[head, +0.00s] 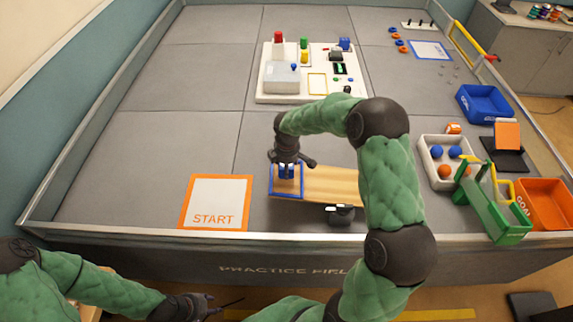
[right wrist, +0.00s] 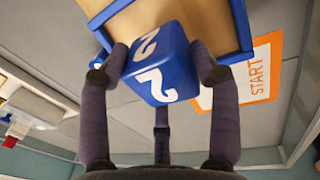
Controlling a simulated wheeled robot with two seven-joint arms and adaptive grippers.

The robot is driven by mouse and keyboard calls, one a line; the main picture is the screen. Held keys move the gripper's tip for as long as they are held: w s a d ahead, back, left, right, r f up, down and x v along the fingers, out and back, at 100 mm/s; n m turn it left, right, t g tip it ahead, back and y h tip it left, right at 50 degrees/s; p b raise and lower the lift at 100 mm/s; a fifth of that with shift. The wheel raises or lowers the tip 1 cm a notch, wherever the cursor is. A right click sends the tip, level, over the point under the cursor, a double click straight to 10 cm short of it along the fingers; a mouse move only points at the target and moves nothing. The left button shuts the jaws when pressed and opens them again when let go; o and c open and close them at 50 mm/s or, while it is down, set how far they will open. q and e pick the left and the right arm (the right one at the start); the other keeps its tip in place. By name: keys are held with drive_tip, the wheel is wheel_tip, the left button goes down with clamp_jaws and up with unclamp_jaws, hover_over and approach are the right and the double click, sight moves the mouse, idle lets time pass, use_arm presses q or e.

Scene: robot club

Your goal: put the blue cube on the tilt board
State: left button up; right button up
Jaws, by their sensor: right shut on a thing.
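The tilt board (head: 330,185) is a wooden plank with a blue-framed end at its left, on a dark support under its middle. My right gripper (head: 287,165) points down over that blue-framed end. It is shut on the blue cube (right wrist: 158,62), which has white number 2s on its faces. In the head view the cube (head: 286,173) shows below the fingers, within the outline of the blue frame; I cannot tell whether it touches the board. The board (right wrist: 180,14) also shows behind the cube in the right wrist view. My left gripper (head: 212,303) is open and empty, outside the field's front wall.
A START mat (head: 214,202) lies left of the board. A white panel with blocks and buttons (head: 264,98) stands behind it. At the right are a white tray of balls (head: 426,158), a green stand (head: 492,210), a blue bin (head: 484,104) and an orange bin (head: 545,204). The left floor is clear.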

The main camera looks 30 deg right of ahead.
drive_tip(key=shift+f+b, duration=0.4)
drive_tip(key=shift+f, duration=0.35)
drive_tip(key=o, duration=1.2)
drive_tip(key=r, duration=0.4)
drive_tip(key=s+r, duration=0.1)
drive_tip(key=r, duration=0.7)
drive_tip(key=shift+s+a, duration=0.3)
drive_tip(key=shift+a, duration=0.1)
